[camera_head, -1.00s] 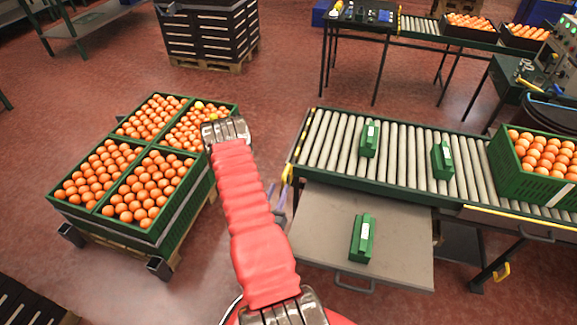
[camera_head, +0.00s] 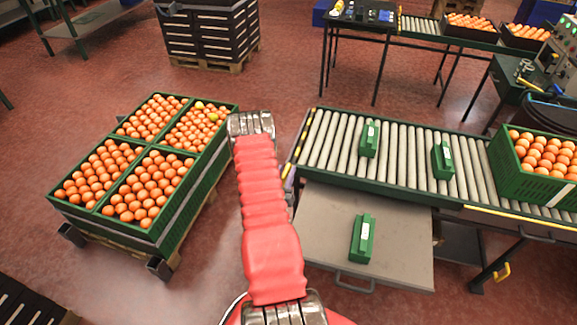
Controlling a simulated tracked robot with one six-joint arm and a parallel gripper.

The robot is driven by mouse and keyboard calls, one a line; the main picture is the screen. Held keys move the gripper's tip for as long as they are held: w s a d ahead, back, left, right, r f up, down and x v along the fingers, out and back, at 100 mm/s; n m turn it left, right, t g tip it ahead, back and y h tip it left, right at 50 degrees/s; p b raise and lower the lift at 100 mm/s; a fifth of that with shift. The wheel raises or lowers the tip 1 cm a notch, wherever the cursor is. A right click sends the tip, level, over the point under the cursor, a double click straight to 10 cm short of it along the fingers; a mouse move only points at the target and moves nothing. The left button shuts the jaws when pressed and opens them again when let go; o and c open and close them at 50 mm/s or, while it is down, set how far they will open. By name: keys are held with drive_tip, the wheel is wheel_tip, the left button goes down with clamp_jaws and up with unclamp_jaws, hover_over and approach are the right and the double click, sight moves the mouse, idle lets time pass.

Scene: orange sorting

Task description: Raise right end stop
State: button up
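The roller conveyor (camera_head: 330,140) stands right of centre. Near its left end a small yellow part (camera_head: 287,171) shows beside my arm, partly hidden. A yellow handle (camera_head: 502,272) hangs below the conveyor's right side. I cannot tell which part is the right end stop. Two green blocks with white labels stand on the rollers, one at left (camera_head: 369,139) and one at right (camera_head: 442,159). My red-sleeved arm rises through the middle to a metal joint. My gripper is hidden behind it.
A third green block (camera_head: 362,239) lies on the grey pull-out shelf (camera_head: 320,220). A green crate of oranges (camera_head: 527,178) sits at the conveyor's right. Green crates (camera_head: 180,219) of oranges stand on a pallet at left. Floor shows between pallet and conveyor.

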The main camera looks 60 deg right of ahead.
sight(288, 167)
drive_tip(key=shift+w+d, duration=0.15)
drive_tip(key=shift+d, duration=0.9)
drive_tip(key=shift+w+d, duration=0.15)
drive_tip(key=shift+d, duration=0.85)
clamp_jaws()
drive_tip(key=shift+s, duration=0.1)
